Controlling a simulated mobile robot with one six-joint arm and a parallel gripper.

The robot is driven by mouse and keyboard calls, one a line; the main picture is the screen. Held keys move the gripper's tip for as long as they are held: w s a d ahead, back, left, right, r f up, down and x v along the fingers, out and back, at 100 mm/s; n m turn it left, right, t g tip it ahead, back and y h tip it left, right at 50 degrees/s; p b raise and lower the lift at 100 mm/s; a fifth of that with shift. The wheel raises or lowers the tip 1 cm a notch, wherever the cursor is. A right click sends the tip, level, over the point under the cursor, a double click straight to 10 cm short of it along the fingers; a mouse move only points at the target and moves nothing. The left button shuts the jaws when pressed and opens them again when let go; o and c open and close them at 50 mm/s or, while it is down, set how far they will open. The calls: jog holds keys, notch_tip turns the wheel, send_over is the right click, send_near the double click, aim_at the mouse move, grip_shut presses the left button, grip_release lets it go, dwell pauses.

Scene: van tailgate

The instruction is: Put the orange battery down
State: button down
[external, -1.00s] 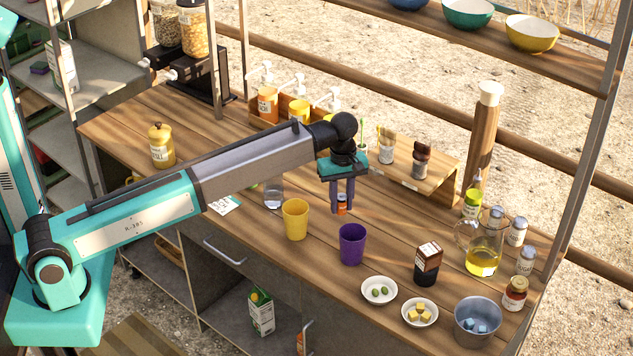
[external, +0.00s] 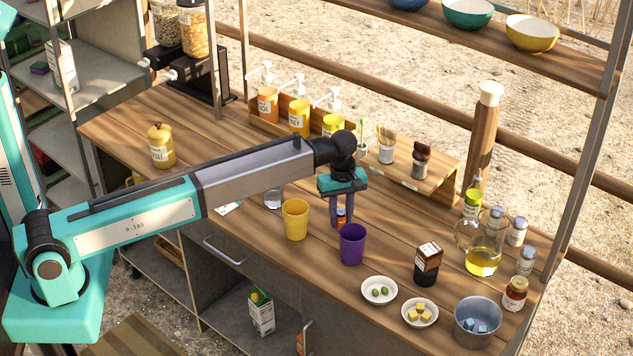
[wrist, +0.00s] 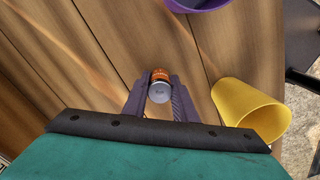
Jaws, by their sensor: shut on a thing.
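The orange battery (wrist: 160,76) is a small cylinder with an orange band and a silver end. It stands between my gripper's fingers in the wrist view, and its orange side shows in the external view (external: 341,213). My gripper (external: 341,221) points down and is shut on the battery, just behind the purple cup; the fingers also show in the wrist view (wrist: 159,94). The battery is at or very near the wooden counter (external: 390,225); I cannot tell whether it touches. The purple cup hides part of the fingertips in the external view.
The purple cup (external: 352,245) stands close in front of my gripper, and the yellow cup (external: 295,220) stands to its left. A glass (external: 273,197) is behind the yellow cup. A wooden riser with jars (external: 405,172) is behind. Counter right of the gripper is clear.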

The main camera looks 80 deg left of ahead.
aim_at(341, 210)
jog(key=shift+f, duration=0.15)
jog(key=c, duration=1.4)
grip_release()
jog(key=shift+f, duration=0.1)
jog(key=shift+c, duration=0.2)
jog(key=shift+r+b, duration=1.25)
jog(key=shift+r, duration=4.9)
